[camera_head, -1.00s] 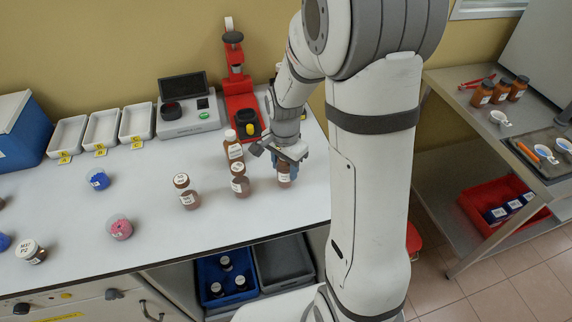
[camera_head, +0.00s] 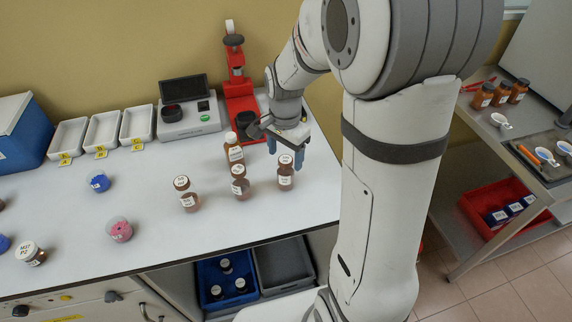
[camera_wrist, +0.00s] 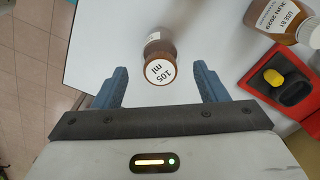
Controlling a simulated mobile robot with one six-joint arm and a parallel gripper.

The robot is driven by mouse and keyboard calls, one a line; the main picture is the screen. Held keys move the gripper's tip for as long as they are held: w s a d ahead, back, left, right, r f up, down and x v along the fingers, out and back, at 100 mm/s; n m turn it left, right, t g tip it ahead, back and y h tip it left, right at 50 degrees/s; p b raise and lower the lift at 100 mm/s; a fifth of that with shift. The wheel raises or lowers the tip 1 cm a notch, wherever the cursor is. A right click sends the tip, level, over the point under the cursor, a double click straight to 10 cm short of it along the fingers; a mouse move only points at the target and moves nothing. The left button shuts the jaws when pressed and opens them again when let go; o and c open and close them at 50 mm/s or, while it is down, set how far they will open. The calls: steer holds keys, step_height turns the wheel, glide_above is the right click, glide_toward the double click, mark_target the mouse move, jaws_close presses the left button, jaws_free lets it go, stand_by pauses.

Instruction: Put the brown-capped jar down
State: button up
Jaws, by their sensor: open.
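A brown-capped jar (camera_head: 285,172) with a white label stands upright on the white bench near its right end. In the wrist view its cap (camera_wrist: 160,71), marked "105 ml", shows ahead of and between my fingers. My gripper (camera_head: 288,143) is open and empty, above and behind the jar in the head view. Its two blue fingers also show in the wrist view (camera_wrist: 161,82), spread wide with clear space on both sides of the jar. The jar appears apart from both fingers.
Similar brown jars (camera_head: 240,183) and (camera_head: 187,195) stand to the left, with a taller white-capped bottle (camera_head: 234,150) behind. A red stand (camera_head: 240,95) is at the back. The bench's front edge (camera_head: 230,238) is close, with a blue crate (camera_head: 228,300) below.

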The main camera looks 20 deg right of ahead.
step_height(320, 180, up, 6)
steer(key=shift+f, duration=0.15)
steer(key=shift+s+r, duration=0.1)
steer(key=shift+r, duration=0.2)
steer(key=s+r+n+t, duration=0.3)
steer(key=s+n, duration=0.8)
steer(key=s, duration=0.4)
steer(key=shift+s+d+r, duration=0.15)
steer(key=shift+s+r, duration=0.1)
steer(key=shift+s, duration=0.1)
steer(key=shift+c, duration=0.6)
